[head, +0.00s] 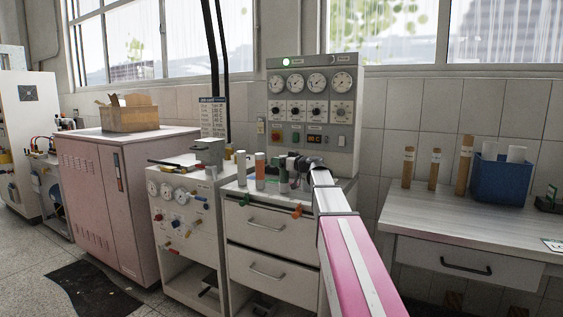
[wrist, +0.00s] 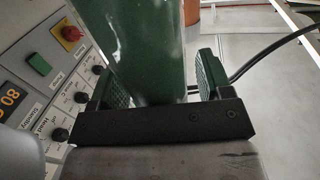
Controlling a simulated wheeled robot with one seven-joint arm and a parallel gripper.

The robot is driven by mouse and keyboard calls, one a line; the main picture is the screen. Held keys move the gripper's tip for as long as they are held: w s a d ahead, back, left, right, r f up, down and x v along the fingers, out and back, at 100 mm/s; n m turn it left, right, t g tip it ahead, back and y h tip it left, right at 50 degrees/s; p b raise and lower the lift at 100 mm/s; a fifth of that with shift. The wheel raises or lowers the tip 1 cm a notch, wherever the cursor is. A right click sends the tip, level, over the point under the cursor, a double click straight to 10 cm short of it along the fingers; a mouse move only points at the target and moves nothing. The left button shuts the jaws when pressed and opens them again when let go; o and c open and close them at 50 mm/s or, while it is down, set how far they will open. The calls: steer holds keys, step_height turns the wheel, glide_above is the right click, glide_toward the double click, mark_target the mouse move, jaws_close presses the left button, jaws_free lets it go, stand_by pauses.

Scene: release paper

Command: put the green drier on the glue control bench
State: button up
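The green drier (head: 284,180) is a dark green cylinder standing upright on top of the glue control bench (head: 265,221), in front of its dial panel, in the head view. My gripper (head: 288,164) is at the drier's upper part. In the wrist view the drier (wrist: 150,45) is between the two fingers. A gap shows between the drier and the right finger (wrist: 208,75). The left finger (wrist: 114,88) is close beside the drier; contact there cannot be told. The fingers are apart. The drier's base is hidden in the wrist view.
The dial panel (head: 313,105) rises behind. A black cable (wrist: 270,52) runs at the right in the wrist view. A table (head: 470,220) with a blue bin (head: 502,182) is right.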

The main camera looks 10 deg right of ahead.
steer(key=v, duration=1.2)
